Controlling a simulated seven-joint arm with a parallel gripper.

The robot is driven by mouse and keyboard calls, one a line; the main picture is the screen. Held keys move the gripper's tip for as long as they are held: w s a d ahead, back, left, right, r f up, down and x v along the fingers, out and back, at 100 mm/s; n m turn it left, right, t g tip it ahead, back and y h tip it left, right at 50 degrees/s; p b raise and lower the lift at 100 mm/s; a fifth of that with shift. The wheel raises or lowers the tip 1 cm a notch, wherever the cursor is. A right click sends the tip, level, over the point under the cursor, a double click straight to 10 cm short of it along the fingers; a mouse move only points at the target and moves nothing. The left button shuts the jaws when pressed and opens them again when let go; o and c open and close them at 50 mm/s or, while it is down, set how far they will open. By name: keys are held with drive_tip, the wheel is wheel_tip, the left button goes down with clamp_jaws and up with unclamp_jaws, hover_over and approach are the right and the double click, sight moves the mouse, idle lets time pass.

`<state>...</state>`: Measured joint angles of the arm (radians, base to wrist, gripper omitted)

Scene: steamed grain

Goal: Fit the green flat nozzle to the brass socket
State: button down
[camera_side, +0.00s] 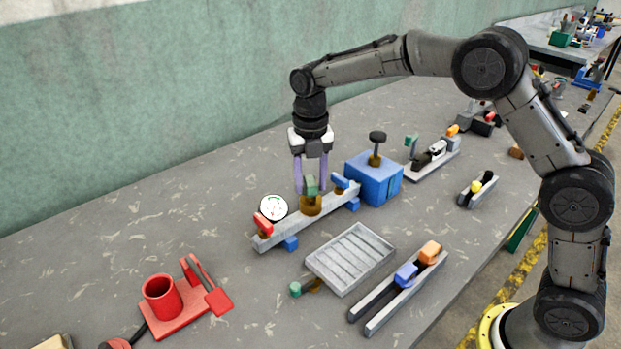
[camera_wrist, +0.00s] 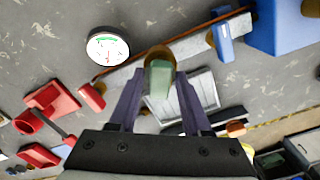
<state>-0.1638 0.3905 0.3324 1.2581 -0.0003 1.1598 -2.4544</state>
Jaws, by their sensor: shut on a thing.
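The green flat nozzle (camera_side: 311,185) is between the two purple fingers of my gripper (camera_side: 310,189), which is shut on it. It also shows in the wrist view (camera_wrist: 158,80), between the fingertips. The brass socket (camera_side: 311,206) stands on the middle of a grey rail, directly under the nozzle. In the wrist view the socket (camera_wrist: 158,52) is partly hidden behind the nozzle. The nozzle is upright and at the socket's top; I cannot tell whether it is seated in it or just above.
The grey rail (camera_side: 282,231) carries a red lever (camera_side: 263,223) and a blue lever (camera_side: 341,181). A round white dial (camera_side: 273,208) stands behind it, and a blue block (camera_side: 374,181) at its right end. A slatted grey tray (camera_side: 350,258) lies in front.

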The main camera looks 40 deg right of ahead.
sight(310, 180)
drive_tip(key=shift+f, duration=0.9)
idle(0.5)
drive_tip(key=shift+c, duration=1.4)
unclamp_jaws()
wheel_tip(310, 180, up, 14)
drive_tip(key=shift+f, duration=0.1)
